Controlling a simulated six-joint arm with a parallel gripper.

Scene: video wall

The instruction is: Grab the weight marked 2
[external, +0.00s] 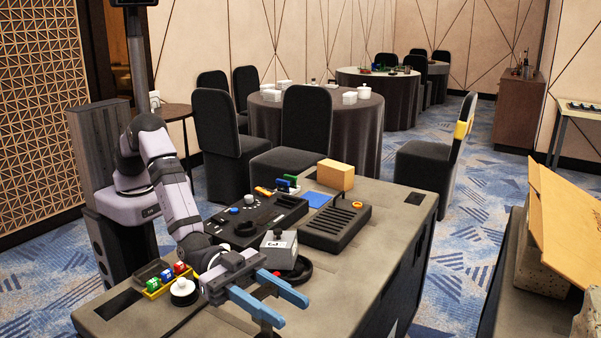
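A grey block (279,251) with a small knob on top and a white label stands on the grey table (345,290). It looks like a weight, but the mark on its label is too small to read surely. My gripper (289,311) has two blue fingers, spread apart with nothing visible between them. It is over the table in front of the block, nearer the camera, with its fingers pointing toward the lower right. A round white piece with a knob (183,289) sits on a dark base left of my gripper. I cannot tell whether it is a weight.
A black ring-shaped item (302,271) lies beside the block. A yellow tray with coloured cubes (152,286) is at left. A black control panel (248,218), a slotted black box (336,227) and a tan box (335,174) stand behind. The table's right front is clear.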

